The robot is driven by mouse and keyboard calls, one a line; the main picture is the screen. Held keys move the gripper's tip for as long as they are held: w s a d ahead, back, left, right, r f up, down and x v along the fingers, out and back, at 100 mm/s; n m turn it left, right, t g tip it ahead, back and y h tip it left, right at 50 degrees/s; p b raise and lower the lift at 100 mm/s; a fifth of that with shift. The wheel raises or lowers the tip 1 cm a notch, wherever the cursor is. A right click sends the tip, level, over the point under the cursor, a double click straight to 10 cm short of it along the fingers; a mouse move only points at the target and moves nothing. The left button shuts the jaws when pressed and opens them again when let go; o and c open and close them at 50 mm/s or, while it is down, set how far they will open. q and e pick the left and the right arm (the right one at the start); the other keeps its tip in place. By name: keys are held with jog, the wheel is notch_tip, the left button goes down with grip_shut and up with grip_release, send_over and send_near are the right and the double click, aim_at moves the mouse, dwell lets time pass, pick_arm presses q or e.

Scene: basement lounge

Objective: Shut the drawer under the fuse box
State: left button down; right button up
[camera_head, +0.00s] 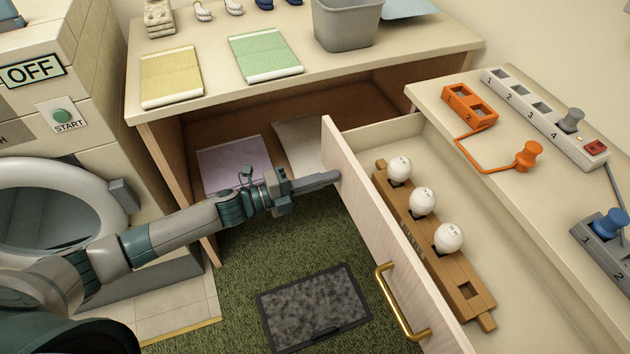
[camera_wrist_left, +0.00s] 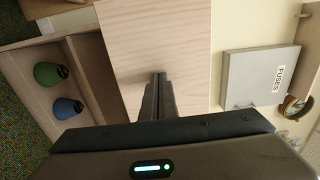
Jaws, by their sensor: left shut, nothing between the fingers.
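The drawer stands open, its pale wooden front panel (camera_head: 372,215) pulled out from under the right-hand counter. A brass handle (camera_head: 402,302) is on the panel's near part. Inside lies a wooden rack (camera_head: 425,240) with three white bulbs. My left gripper (camera_head: 335,177) is shut and empty, its tips at the outer face of the panel near its far end, touching or almost touching. In the left wrist view the shut fingers (camera_wrist_left: 157,95) point at the pale panel (camera_wrist_left: 160,35). The grey fuse box (camera_wrist_left: 262,77), labelled FUSES, is on the wall there. My right gripper is not in view.
A washing machine (camera_head: 45,215) stands at left. A counter (camera_head: 215,85) with an open space below stands behind my arm. A dark mat (camera_head: 312,305) lies on the green carpet. Power strips and plugs lie on the right-hand counter (camera_head: 440,90).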

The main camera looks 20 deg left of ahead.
pick_arm(q)
send_near(380, 163)
jog(key=d+r, duration=0.1)
jog(key=d, duration=0.1)
jog(key=w+d+r, duration=0.1)
jog(key=d, duration=0.1)
jog(key=shift+r, duration=0.3)
jog(key=b+x, duration=0.1)
jog(key=x, duration=0.3)
jog(key=shift+w+d, duration=0.15)
jog(key=shift+d, duration=0.25)
jog(key=b+x, duration=0.2)
jog(key=x, duration=0.8)
jog(key=shift+d+f+b, duration=0.1)
jog(key=shift+b, duration=0.25)
jog(key=shift+w+d, duration=0.35)
jog(key=shift+r, duration=0.25)
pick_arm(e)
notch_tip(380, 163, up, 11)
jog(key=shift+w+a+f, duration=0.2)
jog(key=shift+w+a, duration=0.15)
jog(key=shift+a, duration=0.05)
pick_arm(q)
jog(key=shift+r, duration=0.1)
